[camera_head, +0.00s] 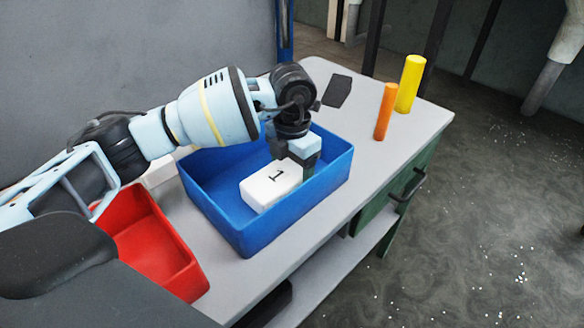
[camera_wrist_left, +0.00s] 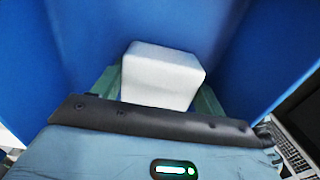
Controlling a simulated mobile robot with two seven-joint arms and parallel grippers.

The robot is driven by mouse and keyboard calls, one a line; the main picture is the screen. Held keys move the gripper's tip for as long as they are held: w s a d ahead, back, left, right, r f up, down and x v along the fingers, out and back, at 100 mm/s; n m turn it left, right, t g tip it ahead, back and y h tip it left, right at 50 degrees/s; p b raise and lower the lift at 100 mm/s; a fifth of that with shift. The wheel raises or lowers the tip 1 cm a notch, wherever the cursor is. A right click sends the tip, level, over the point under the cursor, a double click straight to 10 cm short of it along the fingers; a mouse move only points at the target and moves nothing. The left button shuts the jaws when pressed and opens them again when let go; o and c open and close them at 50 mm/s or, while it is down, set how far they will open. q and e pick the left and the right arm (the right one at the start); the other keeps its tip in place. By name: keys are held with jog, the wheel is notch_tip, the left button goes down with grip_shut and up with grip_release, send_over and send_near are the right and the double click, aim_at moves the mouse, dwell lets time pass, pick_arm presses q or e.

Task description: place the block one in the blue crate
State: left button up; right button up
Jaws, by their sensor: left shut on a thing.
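The white block (camera_head: 270,186) with a "1" on its face is inside the blue crate (camera_head: 222,217). My left gripper (camera_head: 306,166) is shut on the block near its right end, with the hand down inside the crate. In the left wrist view the block (camera_wrist_left: 160,76) sits between the two fingers of my left gripper (camera_wrist_left: 160,95), with the blue crate walls (camera_wrist_left: 90,30) around it. Whether the block touches the crate floor cannot be told. My right gripper is not in view.
A red crate (camera_head: 150,240) stands left of the blue one on the grey table (camera_head: 330,225). An orange cylinder (camera_head: 385,111) and a yellow cylinder (camera_head: 410,84) stand at the far right end. A dark flat item (camera_head: 338,91) lies at the back.

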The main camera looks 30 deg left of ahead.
pick_arm(q)
jog(key=shift+f, duration=0.15)
jog(key=o, duration=1)
jog(key=shift+c, duration=0.2)
notch_tip(320, 180, up, 12)
jog(key=shift+r, duration=0.2)
